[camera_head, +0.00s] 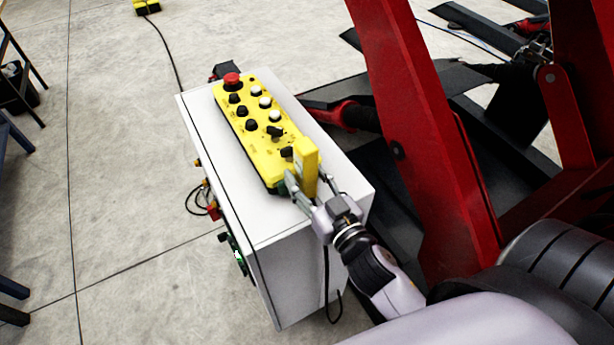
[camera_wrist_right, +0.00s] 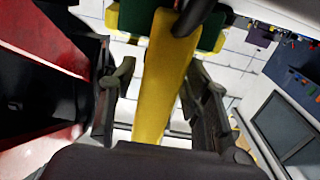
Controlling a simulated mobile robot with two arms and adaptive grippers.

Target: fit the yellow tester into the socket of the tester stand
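A yellow box with black, white and red knobs and buttons (camera_head: 252,128) lies on top of a white cabinet (camera_head: 285,227). At its near end a plain yellow upright bar (camera_head: 307,158) stands up; I cannot tell whether the bar is part of the box or the tester itself. My right gripper (camera_head: 308,185) has its fingers apart, one on each side of this bar. In the right wrist view the bar (camera_wrist_right: 162,85) runs between the fingers, with a visible gap at the left finger. I cannot make out a socket or tester stand. My left gripper is not in view.
Large red machine arms (camera_head: 425,140) stand close on the right of the cabinet. Cables and connectors hang from the cabinet's left side. Another yellow object (camera_head: 147,6) with a cable lies on the far floor. The concrete floor (camera_head: 125,150) at left is mostly clear.

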